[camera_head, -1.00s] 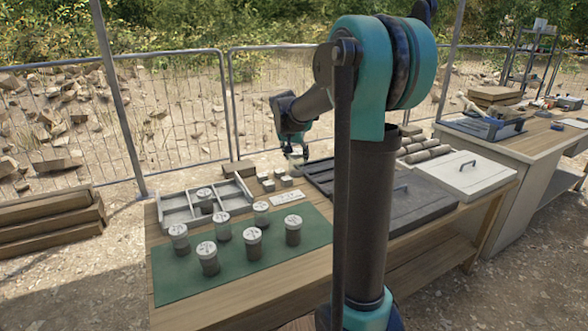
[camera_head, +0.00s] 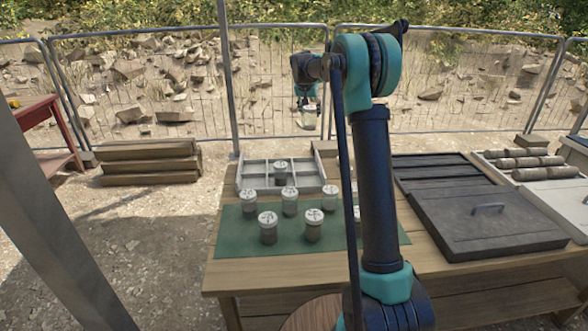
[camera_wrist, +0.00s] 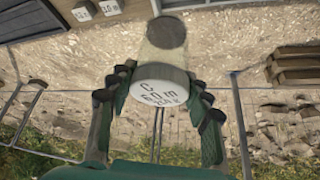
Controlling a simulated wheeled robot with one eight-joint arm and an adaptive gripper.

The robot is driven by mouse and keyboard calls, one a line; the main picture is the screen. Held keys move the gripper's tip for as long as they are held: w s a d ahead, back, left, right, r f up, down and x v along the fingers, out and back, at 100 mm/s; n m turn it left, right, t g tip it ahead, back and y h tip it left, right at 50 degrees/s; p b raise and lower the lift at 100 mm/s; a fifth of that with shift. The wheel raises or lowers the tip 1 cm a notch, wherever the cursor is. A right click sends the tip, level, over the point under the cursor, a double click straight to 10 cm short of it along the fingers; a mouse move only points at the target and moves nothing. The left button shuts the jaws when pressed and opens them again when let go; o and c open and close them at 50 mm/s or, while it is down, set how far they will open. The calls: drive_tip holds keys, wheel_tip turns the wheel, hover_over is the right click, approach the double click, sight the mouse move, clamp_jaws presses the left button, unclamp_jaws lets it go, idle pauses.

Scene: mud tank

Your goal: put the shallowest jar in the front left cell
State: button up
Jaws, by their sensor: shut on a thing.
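My gripper (camera_head: 307,100) is shut on a pale jar (camera_head: 309,118), held in the air behind the table. In the wrist view, the jar's white lid (camera_wrist: 159,93), marked "C" and "60 m", sits between the fingers. The grey tray with cells (camera_head: 241,181) stands at the table's back left. Several lidded jars (camera_head: 268,228) stand upright on the green mat (camera_head: 233,240) in front. One is partly hidden behind my arm. Their lid marks are too small to read here.
A dark hatch with a handle (camera_head: 487,208) and a dark ribbed tray (camera_head: 440,172) lie to the right on the table. Rolled cores (camera_head: 520,152) lie further right. Wire fencing (camera_head: 180,100) and stacked planks (camera_head: 150,163) are behind. My arm stands before the table.

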drive_tip(key=shift+w+a+f, duration=0.4)
drive_tip(key=shift+w+a, duration=0.1)
drive_tip(key=shift+a, duration=0.15)
drive_tip(key=shift+f, duration=9.65)
drive_tip(key=o, duration=1.4)
drive_tip(key=shift+f, duration=0.1)
drive_tip(key=shift+c, duration=0.2)
